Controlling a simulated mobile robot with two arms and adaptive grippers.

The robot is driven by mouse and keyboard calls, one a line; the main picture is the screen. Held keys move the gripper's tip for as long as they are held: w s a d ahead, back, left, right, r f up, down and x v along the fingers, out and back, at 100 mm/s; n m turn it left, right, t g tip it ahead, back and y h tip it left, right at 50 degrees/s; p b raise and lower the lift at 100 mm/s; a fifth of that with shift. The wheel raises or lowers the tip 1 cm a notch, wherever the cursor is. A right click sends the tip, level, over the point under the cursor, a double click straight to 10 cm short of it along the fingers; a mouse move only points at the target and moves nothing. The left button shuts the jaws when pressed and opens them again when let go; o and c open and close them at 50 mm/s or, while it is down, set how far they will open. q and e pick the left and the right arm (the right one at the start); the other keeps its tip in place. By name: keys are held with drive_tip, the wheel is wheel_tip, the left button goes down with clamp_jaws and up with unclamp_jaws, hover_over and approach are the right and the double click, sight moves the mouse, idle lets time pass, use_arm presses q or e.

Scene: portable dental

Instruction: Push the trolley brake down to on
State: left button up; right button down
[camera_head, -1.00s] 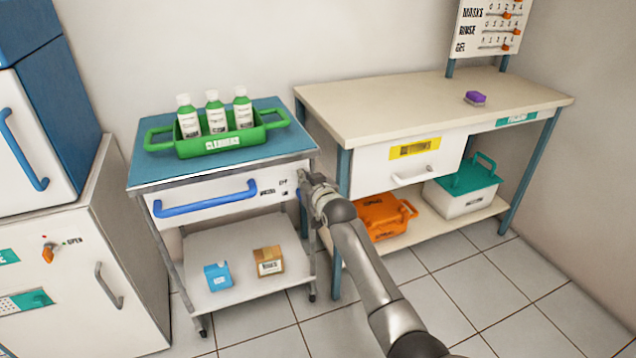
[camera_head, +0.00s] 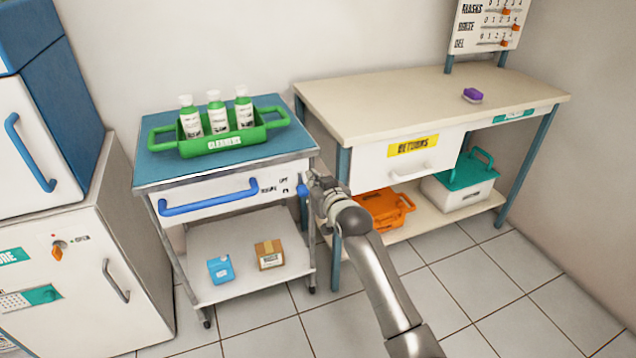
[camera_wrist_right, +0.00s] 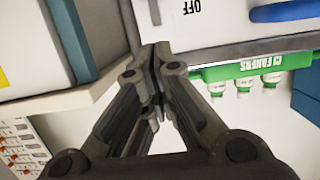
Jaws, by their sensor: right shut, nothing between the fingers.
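The trolley (camera_head: 146,175) has a blue top and a drawer with a blue handle, and it stands left of the workbench. A small blue piece, seemingly the brake lever (camera_head: 303,191), shows at the right end of the drawer front beside small black lettering. My right gripper (camera_head: 313,182) is at this corner, just right of the blue piece. It partly covers the area, so I cannot tell the lever's position or whether they touch. In the right wrist view the right gripper's fingers (camera_wrist_right: 157,52) are shut and empty, near the OFF label (camera_wrist_right: 192,7). My left gripper is out of view.
A green tray (camera_head: 184,148) with three bottles sits on the trolley. A blue carton (camera_head: 220,269) and a brown box (camera_head: 269,255) are on its lower shelf. The workbench (camera_head: 400,105) stands close on the right, with an orange case (camera_head: 383,208) below. Tiled floor in front is open.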

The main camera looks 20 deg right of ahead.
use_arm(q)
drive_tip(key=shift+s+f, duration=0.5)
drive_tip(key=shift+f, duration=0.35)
use_arm(e)
drive_tip(key=shift+v, duration=1.45)
drive_tip(key=s+a+f+n+g, duration=0.1)
drive_tip(key=s+f+g, duration=0.4)
drive_tip(key=s+f, duration=1.1)
drive_tip(key=s+a+f+g, duration=0.1)
drive_tip(key=s+f+g, duration=0.4)
drive_tip(key=s+f, duration=1.15)
drive_tip(key=s+f+g, duration=0.3)
drive_tip(key=s+f, duration=0.7)
drive_tip(key=s, duration=0.1)
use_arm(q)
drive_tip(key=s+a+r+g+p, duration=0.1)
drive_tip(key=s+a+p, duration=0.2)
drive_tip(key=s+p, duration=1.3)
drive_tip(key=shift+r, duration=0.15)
use_arm(e)
drive_tip(key=s+d+n+g, duration=0.1)
drive_tip(key=s+d, duration=0.1)
drive_tip(key=s, duration=1.5)
drive_tip(key=shift+r+h, duration=0.25)
drive_tip(key=shift+h, duration=0.05)
